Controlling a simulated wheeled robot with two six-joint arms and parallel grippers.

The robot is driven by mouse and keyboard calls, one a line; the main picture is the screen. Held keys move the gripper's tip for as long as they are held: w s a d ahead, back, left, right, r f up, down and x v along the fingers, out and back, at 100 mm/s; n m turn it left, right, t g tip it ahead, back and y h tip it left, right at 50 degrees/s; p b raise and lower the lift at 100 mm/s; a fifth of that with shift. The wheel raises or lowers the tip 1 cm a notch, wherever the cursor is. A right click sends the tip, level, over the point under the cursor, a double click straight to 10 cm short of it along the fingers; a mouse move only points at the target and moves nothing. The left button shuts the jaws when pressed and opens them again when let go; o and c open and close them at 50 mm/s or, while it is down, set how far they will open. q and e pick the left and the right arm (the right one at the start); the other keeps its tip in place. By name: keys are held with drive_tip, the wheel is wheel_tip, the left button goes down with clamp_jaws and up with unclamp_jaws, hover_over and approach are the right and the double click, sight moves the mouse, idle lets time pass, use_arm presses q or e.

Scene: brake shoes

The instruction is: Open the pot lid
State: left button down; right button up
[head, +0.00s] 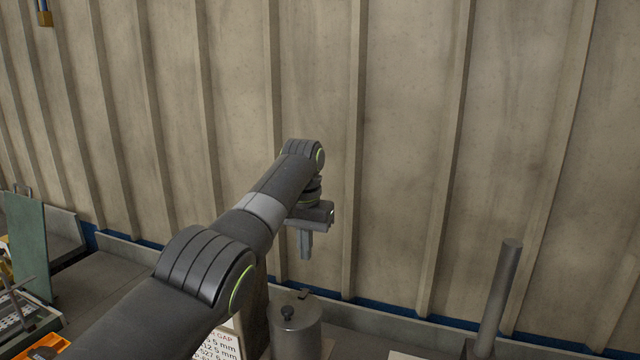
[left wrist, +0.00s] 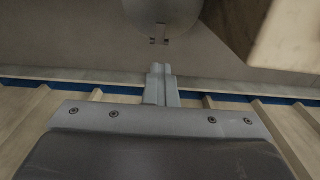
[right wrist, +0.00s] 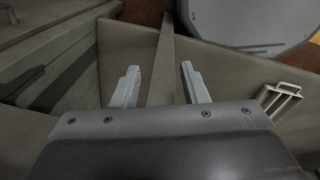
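The pot (head: 296,338) is a grey metal cylinder on the bench at the bottom middle of the head view. My right gripper (right wrist: 162,78) is open and empty, outside the head view.
A white printed sign (head: 222,344) stands left of the pot, partly behind my left arm. An upright grey rod (head: 500,295) stands to the right. A corrugated wall (head: 400,150) rises behind the bench. The right wrist view shows a large round grey object (right wrist: 245,22) and a slotted metal piece (right wrist: 280,102).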

use_arm(q)
drive_tip(key=shift+g, duration=0.3)
drive_tip(key=shift+s+a+f+b, duration=0.25)
drive_tip(key=shift+s+b, duration=0.45)
drive_tip(key=shift+b, duration=2)
drive_tip(key=shift+s+a+f+b, duration=0.25)
drive_tip(key=shift+s+b, duration=0.45)
drive_tip(key=shift+b, duration=2.05)
drive_tip(key=shift+s+a+f+b, duration=0.25)
drive_tip(key=shift+s+b, duration=0.45)
drive_tip(key=shift+b, duration=2)
drive_tip(key=shift+s+b, duration=0.2)
drive_tip(key=shift+b, duration=0.15)
